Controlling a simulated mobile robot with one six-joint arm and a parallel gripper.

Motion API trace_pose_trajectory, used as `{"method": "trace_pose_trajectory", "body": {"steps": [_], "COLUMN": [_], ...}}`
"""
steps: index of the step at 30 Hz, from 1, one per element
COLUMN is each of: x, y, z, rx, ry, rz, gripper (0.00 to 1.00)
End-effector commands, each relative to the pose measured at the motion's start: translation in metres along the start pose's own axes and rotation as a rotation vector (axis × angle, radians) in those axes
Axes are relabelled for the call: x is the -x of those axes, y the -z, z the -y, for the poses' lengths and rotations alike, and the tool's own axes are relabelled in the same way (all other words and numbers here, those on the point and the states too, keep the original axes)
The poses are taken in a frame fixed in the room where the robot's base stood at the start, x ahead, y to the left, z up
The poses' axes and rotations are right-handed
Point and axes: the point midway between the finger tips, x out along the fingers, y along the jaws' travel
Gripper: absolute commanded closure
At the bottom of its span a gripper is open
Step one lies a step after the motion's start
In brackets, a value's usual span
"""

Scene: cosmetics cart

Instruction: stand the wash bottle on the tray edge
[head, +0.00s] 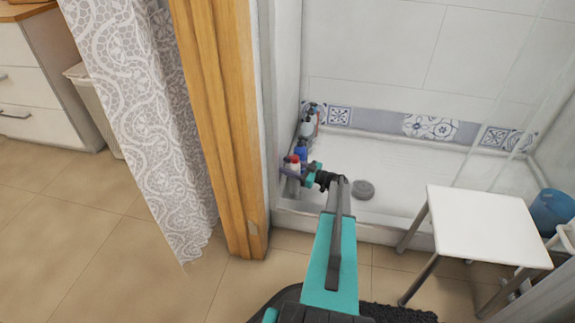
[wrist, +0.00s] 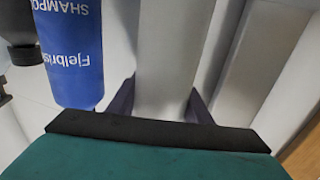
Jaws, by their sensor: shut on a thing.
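The wash bottle (head: 294,160), pale with a red top, is at the left end of the shower tray edge (head: 390,230), by the door frame. In the wrist view the pale grey body of the wash bottle (wrist: 172,50) stands between the purple fingers. My gripper (head: 291,171) is shut on it; the fingers (wrist: 162,98) lie on both sides. The bottle looks roughly upright. Its base is hidden, so I cannot tell whether it touches the tray edge.
A blue shampoo bottle (wrist: 72,50) is close to the left of the held bottle in the wrist view; it also shows behind in the head view (head: 301,152). More bottles (head: 308,127) line the wall. A white stool (head: 487,222) stands right. The tray floor is mostly clear.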

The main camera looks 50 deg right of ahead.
Motion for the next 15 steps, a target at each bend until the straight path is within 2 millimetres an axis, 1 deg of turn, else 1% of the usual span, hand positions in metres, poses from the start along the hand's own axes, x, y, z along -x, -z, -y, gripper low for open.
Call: {"method": "trace_pose_trajectory", "body": {"steps": [1, 2, 3, 11, 15], "x": [-0.0003, -0.0002, -0.0002, -0.0006, -0.0007], "y": [0.0002, -0.0007, -0.0008, -0.0004, 0.0033], "z": [-0.0003, 0.0001, 0.0002, 0.0007, 0.0014], "rx": [0.000, 0.000, 0.000, 0.000, 0.000], "ry": [0.000, 0.000, 0.000, 0.001, 0.002], "rz": [-0.002, 0.000, 0.000, 0.000, -0.001], "gripper": [1.00, 0.50, 0.47, 0.47, 0.47]}}
